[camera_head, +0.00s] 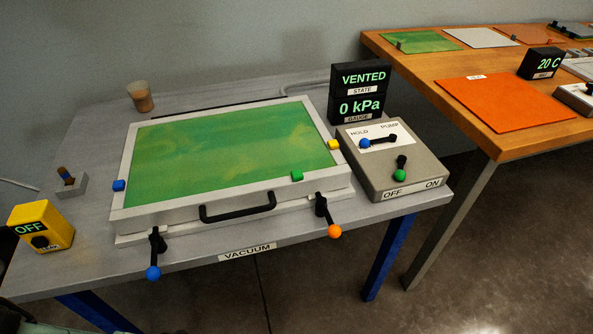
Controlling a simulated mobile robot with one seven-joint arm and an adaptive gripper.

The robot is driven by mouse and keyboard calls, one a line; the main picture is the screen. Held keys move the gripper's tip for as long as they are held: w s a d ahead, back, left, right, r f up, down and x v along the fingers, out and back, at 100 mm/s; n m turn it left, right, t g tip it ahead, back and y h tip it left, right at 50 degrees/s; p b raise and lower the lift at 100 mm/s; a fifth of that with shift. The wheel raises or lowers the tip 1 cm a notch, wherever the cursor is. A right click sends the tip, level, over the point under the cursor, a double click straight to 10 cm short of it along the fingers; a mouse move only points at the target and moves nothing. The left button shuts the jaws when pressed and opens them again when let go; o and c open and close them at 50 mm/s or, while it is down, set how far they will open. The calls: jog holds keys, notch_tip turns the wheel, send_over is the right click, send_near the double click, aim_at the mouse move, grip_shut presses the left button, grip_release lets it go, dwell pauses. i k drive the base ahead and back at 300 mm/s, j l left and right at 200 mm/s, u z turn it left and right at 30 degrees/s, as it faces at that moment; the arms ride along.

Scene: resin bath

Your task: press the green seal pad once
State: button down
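The green seal pad (297,176) is a small green block on the front rim of the pale vacuum frame (165,212), right of the black handle (238,207). A blue pad (118,186) sits on the left rim and a yellow pad (333,145) on the right rim. A green sheet (225,148) fills the frame's top. The state display (362,78) reads VENTED and the gauge display (358,107) reads 0 kPa. My gripper is not in view.
Blue-knobbed (153,273) and orange-knobbed (334,231) levers stick out at the front. A control box (425,174) with HOLD, PUMP and OFF/ON levers stands right. An orange-topped table (440,52) is beyond.

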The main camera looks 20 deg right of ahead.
aim_at(298, 175)
jog(key=z, duration=1.75)
jog(key=k+j, duration=0.15)
jog(key=j, duration=0.25)
jog(key=k+j, duration=0.15)
jog(key=j, duration=0.25)
jog(key=k+j, duration=0.15)
jog(key=j, duration=0.25)
